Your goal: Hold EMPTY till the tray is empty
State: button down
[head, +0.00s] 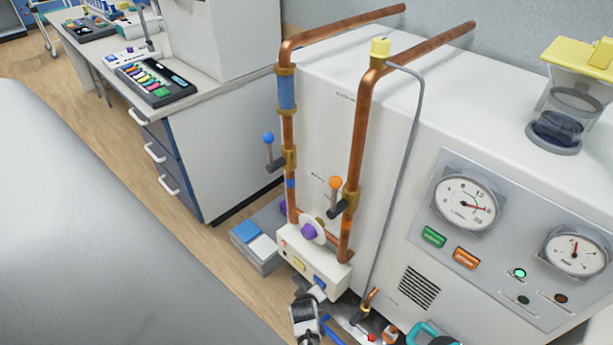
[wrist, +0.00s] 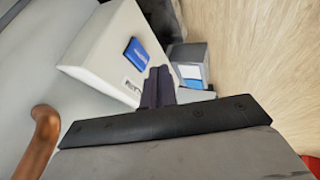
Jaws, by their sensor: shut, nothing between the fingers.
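A white control box (head: 313,265) sits low between two copper pipes, with a yellow button (head: 299,265) and a blue button (head: 320,283) on its front. The blue button also shows in the wrist view (wrist: 136,53), with print too small to read and a small label beside it. I cannot tell which button is EMPTY. My gripper (head: 318,292) is at the box's lower right end, close to the blue button. In the wrist view its shut, empty fingers (wrist: 160,72) appear beside the blue button; contact cannot be told. No tray is clearly identifiable.
A grey box with blue and white top parts (head: 254,245) stands on the floor left of the control box. Valves with blue (head: 268,138) and orange (head: 335,183) knobs sit on the pipes. A gauge panel (head: 510,235) is at right. Open floor lies left.

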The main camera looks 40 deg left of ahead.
jog(key=v, duration=0.4)
jog(key=shift+s+r, duration=0.2)
dwell(0.4)
